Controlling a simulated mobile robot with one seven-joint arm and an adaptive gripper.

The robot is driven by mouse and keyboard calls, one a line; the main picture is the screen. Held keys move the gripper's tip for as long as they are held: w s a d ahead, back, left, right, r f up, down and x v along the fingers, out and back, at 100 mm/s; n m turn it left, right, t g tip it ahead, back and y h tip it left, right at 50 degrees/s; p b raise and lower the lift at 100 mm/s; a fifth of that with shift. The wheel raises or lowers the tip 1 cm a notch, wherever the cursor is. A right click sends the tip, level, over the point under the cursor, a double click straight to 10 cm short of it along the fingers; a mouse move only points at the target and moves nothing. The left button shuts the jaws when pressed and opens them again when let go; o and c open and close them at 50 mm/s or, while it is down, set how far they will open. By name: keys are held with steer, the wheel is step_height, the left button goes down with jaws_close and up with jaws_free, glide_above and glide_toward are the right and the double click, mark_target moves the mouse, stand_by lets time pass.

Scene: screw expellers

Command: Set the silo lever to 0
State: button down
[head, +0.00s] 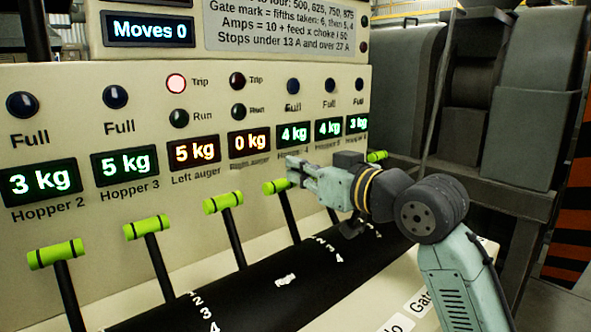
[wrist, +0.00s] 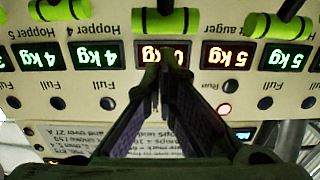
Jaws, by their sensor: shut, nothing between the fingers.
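A row of levers with lime-green handles crosses the panel in the head view; one handle (head: 223,203) stands near the middle. No readable label marks any of them as the silo lever. My gripper (head: 292,172) is shut and empty, with its tips close to another green handle (head: 276,187); whether they touch it is unclear. In the wrist view, which is upside down, my fingertips (wrist: 163,55) meet in front of the right auger display, just below a green handle (wrist: 165,22). White numbers (head: 325,248) mark the black lever cover; a 0 cannot be made out.
Further handles stand at the left (head: 57,253) and behind my wrist (head: 377,156). The panel displays read 5 kg for the left auger (head: 195,152) and 0 kg for the right auger (head: 250,142). A trip lamp (head: 176,83) is lit. The moves display (head: 150,30) reads 0.

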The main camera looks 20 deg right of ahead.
mark_target(284, 181)
steer(key=shift+w+a+f, duration=0.15)
steer(key=shift+w+f, duration=0.4)
steer(key=shift+f, duration=0.1)
steer(key=shift+w+a+r+p, duration=0.1)
steer(key=shift+w+a+p, duration=0.1)
steer(key=shift+w+p, duration=0.2)
steer(key=shift+w+a+f+g+h+p, duration=0.15)
steer(key=shift+w+a+g+p, duration=0.05)
steer(key=shift+w+g+p, duration=0.2)
steer(key=shift+w+a+f+g+h+p, duration=0.1)
steer(key=shift+w+a+g+h+p, duration=0.05)
steer(key=shift+w+g+p, duration=0.2)
steer(key=shift+w+f+g, duration=0.25)
steer(key=shift+w+f, duration=0.2)
steer(key=shift+r, duration=0.1)
